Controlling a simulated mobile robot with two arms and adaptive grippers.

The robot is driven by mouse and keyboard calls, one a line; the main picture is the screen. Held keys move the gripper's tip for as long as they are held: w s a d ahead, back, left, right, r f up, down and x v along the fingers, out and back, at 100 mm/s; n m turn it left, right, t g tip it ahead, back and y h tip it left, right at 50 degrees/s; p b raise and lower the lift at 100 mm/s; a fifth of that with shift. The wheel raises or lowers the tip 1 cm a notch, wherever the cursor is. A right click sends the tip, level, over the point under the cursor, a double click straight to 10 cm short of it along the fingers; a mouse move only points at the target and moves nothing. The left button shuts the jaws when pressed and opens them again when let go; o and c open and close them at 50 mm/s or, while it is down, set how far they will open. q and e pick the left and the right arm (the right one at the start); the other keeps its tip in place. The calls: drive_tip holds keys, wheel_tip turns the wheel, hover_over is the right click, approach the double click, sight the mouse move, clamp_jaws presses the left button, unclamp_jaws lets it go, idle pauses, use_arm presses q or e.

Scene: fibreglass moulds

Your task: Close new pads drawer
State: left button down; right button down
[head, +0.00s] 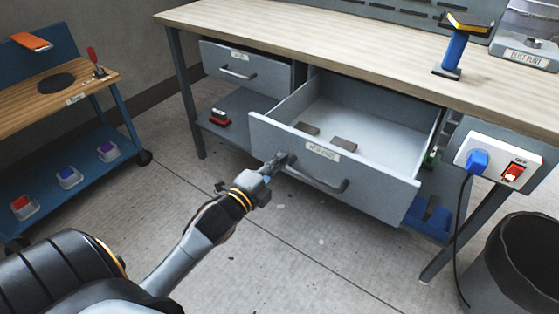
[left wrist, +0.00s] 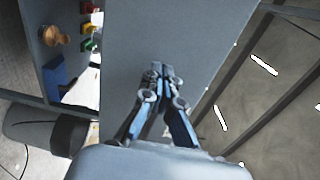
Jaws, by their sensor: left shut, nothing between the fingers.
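The new pads drawer (head: 385,184) is a grey drawer under the workbench, pulled well out, with a label and a dark bar handle (head: 318,178) on its front. Two small brownish pads (head: 343,144) lie inside it. My left gripper (head: 277,163) is at the drawer front, by the left end of the handle. Its fingers are shut with nothing between them; I cannot tell whether they touch the drawer. In the left wrist view the closed fingertips (left wrist: 160,74) are in front of a plain grey panel (left wrist: 195,40). My right gripper is not in view.
A second drawer (head: 243,70) at the left is partly open. The wooden bench top (head: 330,50) overhangs both. A switch box (head: 497,160) with a blue plug and a dark bin (head: 520,260) stand at the right. A blue cart (head: 90,150) stands left. Floor before the drawer is clear.

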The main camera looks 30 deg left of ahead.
use_arm(q)
drive_tip(key=shift+w, duration=0.3)
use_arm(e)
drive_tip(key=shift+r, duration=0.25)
use_arm(q)
drive_tip(key=shift+w, duration=0.15)
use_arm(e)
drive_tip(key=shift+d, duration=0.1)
